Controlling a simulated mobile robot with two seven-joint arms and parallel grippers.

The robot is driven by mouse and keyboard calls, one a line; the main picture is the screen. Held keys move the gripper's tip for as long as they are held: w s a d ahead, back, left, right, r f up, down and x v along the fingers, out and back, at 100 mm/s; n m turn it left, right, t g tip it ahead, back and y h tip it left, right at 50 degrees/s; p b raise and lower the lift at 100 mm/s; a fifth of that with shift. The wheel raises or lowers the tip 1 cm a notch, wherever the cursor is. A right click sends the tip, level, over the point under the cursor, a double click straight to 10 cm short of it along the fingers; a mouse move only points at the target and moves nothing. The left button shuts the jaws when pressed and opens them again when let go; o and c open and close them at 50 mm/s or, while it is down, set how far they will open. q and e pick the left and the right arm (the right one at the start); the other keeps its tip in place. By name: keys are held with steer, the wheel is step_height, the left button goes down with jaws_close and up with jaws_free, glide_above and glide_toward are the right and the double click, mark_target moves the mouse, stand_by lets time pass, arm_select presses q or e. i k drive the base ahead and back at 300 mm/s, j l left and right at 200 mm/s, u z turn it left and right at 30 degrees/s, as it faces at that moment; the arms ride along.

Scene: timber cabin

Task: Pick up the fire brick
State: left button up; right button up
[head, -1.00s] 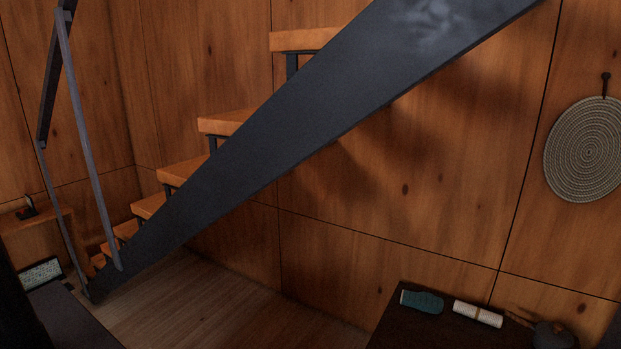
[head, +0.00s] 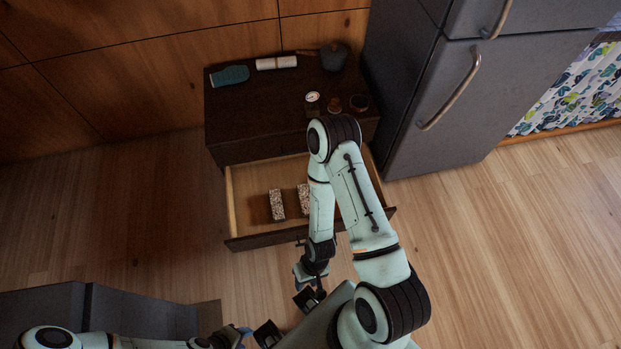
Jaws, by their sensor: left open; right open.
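Two speckled, pinkish-beige blocks lie side by side in the open drawer (head: 249,187) in the head view. The left block (head: 277,205) shows whole; the right block (head: 304,198) is partly hidden by my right forearm. They look alike, and I cannot tell which is the fire brick. My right gripper (head: 307,296) is open and empty, in front of the drawer front and apart from both blocks. My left gripper (head: 266,334) is open at the bottom edge, further from the drawer and partly cut off by the frame.
The dark cabinet top (head: 240,120) carries a teal item (head: 230,75), a white roll (head: 276,63), a dark pot (head: 334,56), a small dial (head: 312,97) and small jars. A grey fridge (head: 430,100) stands right of it. Floor is clear left and right.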

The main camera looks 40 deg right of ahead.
mark_target(278, 215)
steer(key=j+z, duration=0.1)
steer(key=z, duration=1.25)
steer(key=k+l+z, duration=0.15)
steer(key=k, duration=0.4)
steer(key=i+j, duration=0.1)
steer(key=i, duration=0.2)
steer(key=i+u, duration=0.65)
steer(key=i, duration=0.2)
steer(key=u, duration=0.9)
